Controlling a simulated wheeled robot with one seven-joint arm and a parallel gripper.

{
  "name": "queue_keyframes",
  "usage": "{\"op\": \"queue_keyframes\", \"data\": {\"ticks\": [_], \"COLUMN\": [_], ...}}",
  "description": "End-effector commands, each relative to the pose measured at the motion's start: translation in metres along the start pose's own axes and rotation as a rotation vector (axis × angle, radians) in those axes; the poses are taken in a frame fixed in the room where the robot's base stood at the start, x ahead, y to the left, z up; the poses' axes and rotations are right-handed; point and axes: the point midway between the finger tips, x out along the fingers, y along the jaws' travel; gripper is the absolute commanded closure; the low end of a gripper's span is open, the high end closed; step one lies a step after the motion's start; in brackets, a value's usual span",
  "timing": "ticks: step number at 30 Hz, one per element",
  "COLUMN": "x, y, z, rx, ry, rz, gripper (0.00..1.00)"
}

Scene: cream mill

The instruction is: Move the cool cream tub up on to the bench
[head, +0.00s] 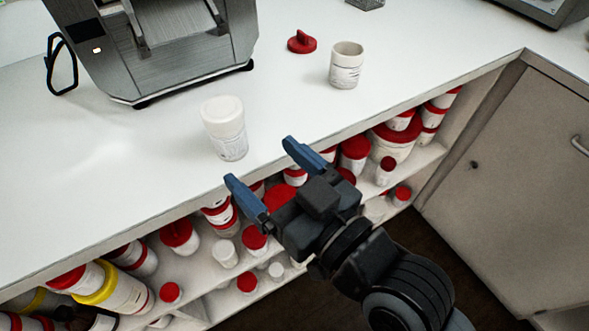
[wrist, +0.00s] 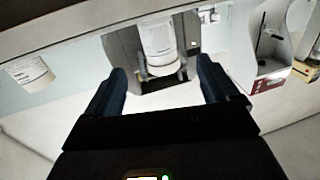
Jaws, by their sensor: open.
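A white tub with a white lid (head: 224,128) stands upright on the bench (head: 130,165) near its front edge. It shows upside down in the wrist view (wrist: 158,42), in line with the gap between my fingers. A second white tub (head: 346,65), without its lid, stands farther back to the right; it is at the left of the wrist view (wrist: 28,73). The labels are too small to read, so I cannot tell which is the cool cream tub. My gripper (head: 258,160) is open and empty, in front of the bench edge, pointing at the lidded tub and apart from it.
A grey machine (head: 175,50) stands on the bench behind the lidded tub. A red lid (head: 301,43) lies beside the open tub. Shelves below hold several red-lidded tubs and a yellow-ringed one (head: 112,290). A cabinet (head: 515,185) is at the right. The bench's left part is clear.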

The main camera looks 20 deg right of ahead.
Motion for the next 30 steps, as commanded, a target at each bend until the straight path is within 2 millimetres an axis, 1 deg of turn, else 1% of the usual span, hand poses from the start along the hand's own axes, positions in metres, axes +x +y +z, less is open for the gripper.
{"op": "queue_keyframes", "data": {"ticks": [7,9,11,14,15,17,18,20,21,23,24,26,27,30], "x": [-0.002,-0.008,-0.019,-0.051,-0.067,-0.092,-0.110,-0.136,-0.153,-0.178,-0.195,-0.220,-0.235,-0.269], "y": [0.001,0.004,0.010,0.022,0.028,0.035,0.040,0.045,0.047,0.050,0.050,0.050,0.049,0.045], "z": [0.001,0.006,0.014,0.032,0.040,0.051,0.057,0.063,0.067,0.071,0.073,0.074,0.074,0.071], "rx": [0.001,0.004,0.010,0.021,0.026,0.033,0.035,0.038,0.040,0.041,0.041,0.042,0.041,0.040], "ry": [-0.002,-0.010,-0.022,-0.054,-0.068,-0.089,-0.102,-0.121,-0.134,-0.153,-0.165,-0.184,-0.196,-0.222], "rz": [0.003,0.017,0.040,0.102,0.132,0.178,0.208,0.249,0.277,0.313,0.337,0.369,0.389,0.429], "gripper": [0.12,0.12,0.12,0.12,0.12,0.12,0.12,0.12,0.12,0.12,0.12,0.12,0.12,0.12]}}
